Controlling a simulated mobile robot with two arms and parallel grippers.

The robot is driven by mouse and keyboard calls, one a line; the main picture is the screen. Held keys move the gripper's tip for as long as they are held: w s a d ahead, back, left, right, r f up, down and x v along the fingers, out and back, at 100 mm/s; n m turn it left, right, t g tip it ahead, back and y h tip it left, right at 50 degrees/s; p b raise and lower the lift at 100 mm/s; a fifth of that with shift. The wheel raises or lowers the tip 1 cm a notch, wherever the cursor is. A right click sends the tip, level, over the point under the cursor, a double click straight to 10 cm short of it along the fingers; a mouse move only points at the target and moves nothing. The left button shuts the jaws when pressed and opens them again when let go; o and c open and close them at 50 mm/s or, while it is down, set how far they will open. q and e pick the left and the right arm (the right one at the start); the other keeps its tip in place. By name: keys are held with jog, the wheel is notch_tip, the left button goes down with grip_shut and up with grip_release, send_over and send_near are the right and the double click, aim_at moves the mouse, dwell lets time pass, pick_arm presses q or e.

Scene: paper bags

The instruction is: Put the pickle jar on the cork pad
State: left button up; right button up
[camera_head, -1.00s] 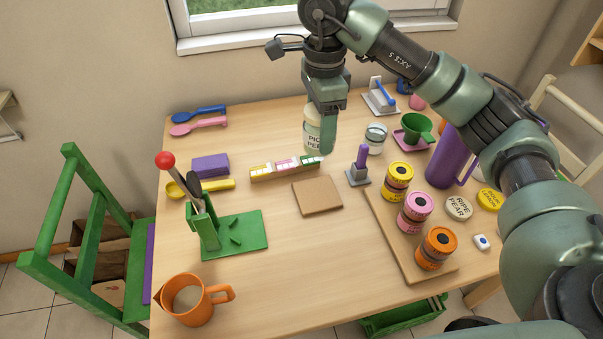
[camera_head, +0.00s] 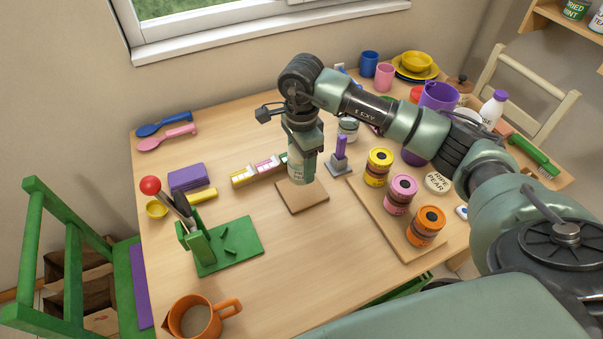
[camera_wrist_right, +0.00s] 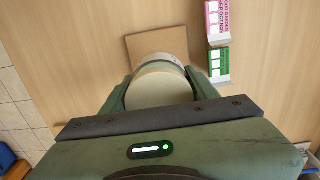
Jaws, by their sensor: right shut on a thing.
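The pickle jar (camera_head: 296,174), pale with a partly hidden label, is held upright in my right gripper (camera_head: 306,172). The cork pad (camera_head: 304,200) is a flat brown square on the table. The jar is over the pad's back part in the head view; I cannot tell whether its base touches it. In the right wrist view, the jar's round pale lid (camera_wrist_right: 158,90) sits between the fingers of my right gripper (camera_wrist_right: 160,98), and the cork pad (camera_wrist_right: 158,44) shows beyond it. My left gripper is not in view.
The table in front of the pad is clear.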

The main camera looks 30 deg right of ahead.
aim_at(302, 177)
jog(key=shift+f, duration=0.55)
notch_tip(302, 177, down, 3)
jog(key=shift+f, duration=0.15)
jog(key=shift+f+p, duration=0.3)
jog(key=shift+f, duration=0.1)
jog(key=shift+f+b, duration=0.2)
jog(key=shift+b, duration=0.1)
jog(key=o, duration=1.8)
jog(key=shift+c, duration=0.2)
jog(key=shift+r, duration=0.1)
